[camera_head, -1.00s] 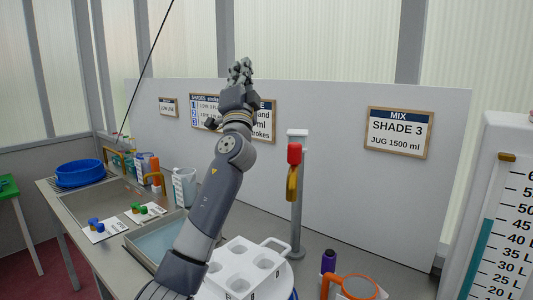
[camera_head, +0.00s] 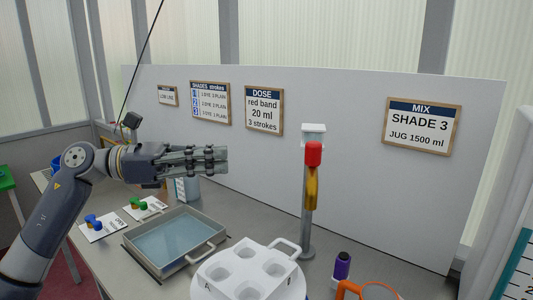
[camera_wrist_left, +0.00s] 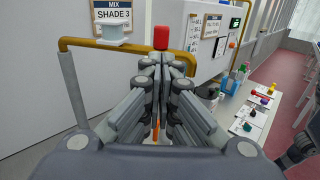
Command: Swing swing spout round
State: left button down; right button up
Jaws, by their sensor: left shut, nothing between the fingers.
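The swing spout (camera_head: 311,185) is a yellow pipe on a grey post (camera_head: 307,225). It has a red end piece (camera_head: 313,153) and a yellow tip hanging down, and it points towards me in the head view. In the left wrist view the yellow pipe (camera_wrist_left: 115,45) runs across from the grey post, with the red piece (camera_wrist_left: 160,38) just beyond my fingertips. My left gripper (camera_head: 226,160) is shut and empty. It lies level, left of the spout, pointing right at it with a clear gap.
Below the spout, a white block with round wells (camera_head: 279,249) stands on a round white base. A grey tray of bluish liquid (camera_head: 216,246) lies to the left. A pale board backs the bench.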

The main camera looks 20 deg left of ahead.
pick_arm(q)
jog(key=p, duration=0.8)
send_near(312, 151)
jog(key=w+d+f, duration=0.1)
jog(key=w+d, duration=0.2)
jog(key=d, duration=0.1)
jog(key=shift+w+d+f, duration=0.35)
jog(key=shift+w+d, duration=0.05)
jog(key=shift+d, duration=0.15)
